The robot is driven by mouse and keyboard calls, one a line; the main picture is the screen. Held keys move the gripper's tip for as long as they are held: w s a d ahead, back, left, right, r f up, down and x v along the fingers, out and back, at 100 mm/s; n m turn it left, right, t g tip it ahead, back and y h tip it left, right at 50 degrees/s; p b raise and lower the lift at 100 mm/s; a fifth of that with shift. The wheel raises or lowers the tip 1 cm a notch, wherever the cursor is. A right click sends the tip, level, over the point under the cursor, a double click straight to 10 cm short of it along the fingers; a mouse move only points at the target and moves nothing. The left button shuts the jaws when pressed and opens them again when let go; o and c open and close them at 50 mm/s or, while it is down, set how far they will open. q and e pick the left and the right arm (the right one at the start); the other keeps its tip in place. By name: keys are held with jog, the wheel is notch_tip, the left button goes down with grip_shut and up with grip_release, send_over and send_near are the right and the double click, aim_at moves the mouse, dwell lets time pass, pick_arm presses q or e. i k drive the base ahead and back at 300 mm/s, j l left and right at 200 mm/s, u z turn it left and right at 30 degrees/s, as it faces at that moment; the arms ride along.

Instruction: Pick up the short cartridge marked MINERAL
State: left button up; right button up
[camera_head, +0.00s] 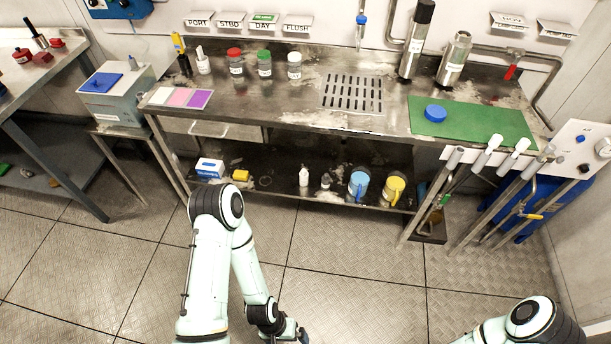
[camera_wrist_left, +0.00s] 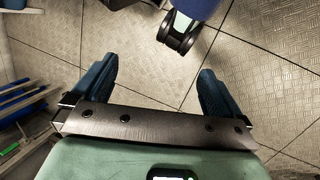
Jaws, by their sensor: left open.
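Two steel cylinders stand at the back right of the steel counter: a taller one with a black top (camera_head: 416,40) and a shorter one (camera_head: 453,58). Both carry small labels that I cannot read, so I cannot tell which thing is marked MINERAL. My left gripper (camera_head: 300,336) is low over the floor at the bottom edge of the head view, far from the counter. In the left wrist view my left gripper (camera_wrist_left: 155,72) has its fingers wide apart with nothing between them. My right gripper is out of view.
The counter (camera_head: 310,110) holds jars with red (camera_head: 235,62), green (camera_head: 264,64) and white (camera_head: 294,66) caps, a drain grate (camera_head: 352,94) and a green mat (camera_head: 480,122) with a blue disc (camera_head: 435,113). Pipes and handles (camera_head: 487,150) stand at its right. The floor before it is clear.

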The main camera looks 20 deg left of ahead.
aim_at(304, 174)
jog(key=i+j+u, duration=0.1)
jog(key=i+u, duration=0.4)
jog(key=i+l+u, duration=0.1)
jog(key=i+u, duration=0.35)
jog(key=i, duration=0.2)
jog(key=i+u, duration=0.1)
jog(key=i, duration=0.35)
